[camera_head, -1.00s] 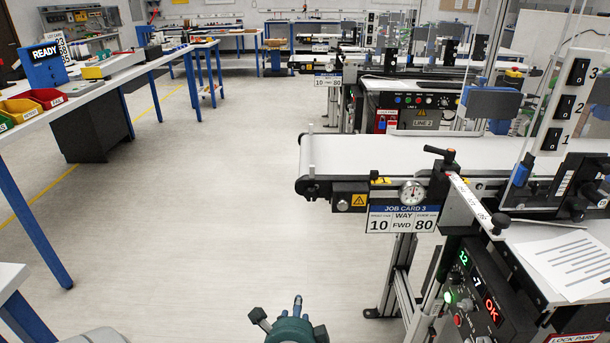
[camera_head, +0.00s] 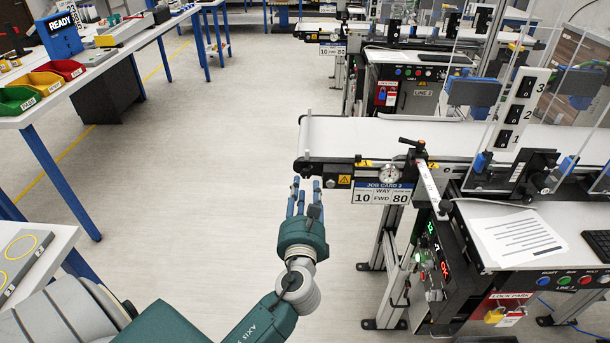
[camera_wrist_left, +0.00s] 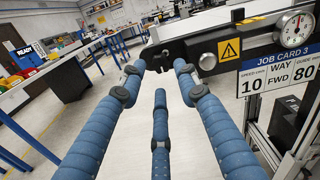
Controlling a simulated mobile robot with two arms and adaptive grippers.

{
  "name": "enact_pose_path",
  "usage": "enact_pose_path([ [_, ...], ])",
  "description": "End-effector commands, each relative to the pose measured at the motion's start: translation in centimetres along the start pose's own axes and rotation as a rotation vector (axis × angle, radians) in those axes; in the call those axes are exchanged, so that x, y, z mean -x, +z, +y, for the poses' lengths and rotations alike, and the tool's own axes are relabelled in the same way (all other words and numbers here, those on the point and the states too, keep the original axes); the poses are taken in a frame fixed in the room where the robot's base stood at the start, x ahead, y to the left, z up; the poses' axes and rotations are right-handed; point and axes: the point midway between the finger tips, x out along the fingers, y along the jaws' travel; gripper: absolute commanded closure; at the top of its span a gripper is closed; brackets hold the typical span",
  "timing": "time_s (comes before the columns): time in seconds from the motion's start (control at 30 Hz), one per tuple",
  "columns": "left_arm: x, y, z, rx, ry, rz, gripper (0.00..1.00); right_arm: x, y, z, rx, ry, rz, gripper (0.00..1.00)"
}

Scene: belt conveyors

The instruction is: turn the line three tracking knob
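The line three conveyor (camera_head: 350,140) has a white belt and a card reading JOB CARD 3 (camera_head: 382,192). A yellow warning plate (camera_head: 344,181) sits on its near side, close to the dark left end (camera_head: 305,167). In the left wrist view the spread fingers (camera_wrist_left: 164,72) hold nothing and overlap the dark end bracket; contact cannot be told. My right gripper is not in view.
A control box (camera_head: 435,255) with lit readouts is below. A white workbench (camera_head: 40,100) with coloured bins lies left. The floor between is clear.

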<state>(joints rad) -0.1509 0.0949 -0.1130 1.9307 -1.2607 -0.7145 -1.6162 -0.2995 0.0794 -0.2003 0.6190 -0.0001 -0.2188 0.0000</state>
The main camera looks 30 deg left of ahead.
Motion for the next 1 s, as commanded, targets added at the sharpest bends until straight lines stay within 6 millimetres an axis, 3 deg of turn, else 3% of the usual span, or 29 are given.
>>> enact_pose_path([
  [0.1, -2.2, 0.2, -0.1, 0.0, 0.001, -0.002, 0.68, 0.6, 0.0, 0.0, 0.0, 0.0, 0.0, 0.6],
  [0.3, -4.5, 0.1, 0.0, 0.001, 0.0, 0.0, 0.68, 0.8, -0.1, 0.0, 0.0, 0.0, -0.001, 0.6],
  [0.67, -5.0, 0.0, 0.0, 0.002, 0.0, 0.001, 0.68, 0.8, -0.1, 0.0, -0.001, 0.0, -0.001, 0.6],
  [0.83, -5.0, 0.0, 0.0, 0.002, 0.0, 0.0, 1.0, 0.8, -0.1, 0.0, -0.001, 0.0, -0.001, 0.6],
  [1.0, -5.0, 0.1, 0.0, 0.003, 0.0, -0.001, 1.0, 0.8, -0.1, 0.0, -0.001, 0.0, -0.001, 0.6],
])
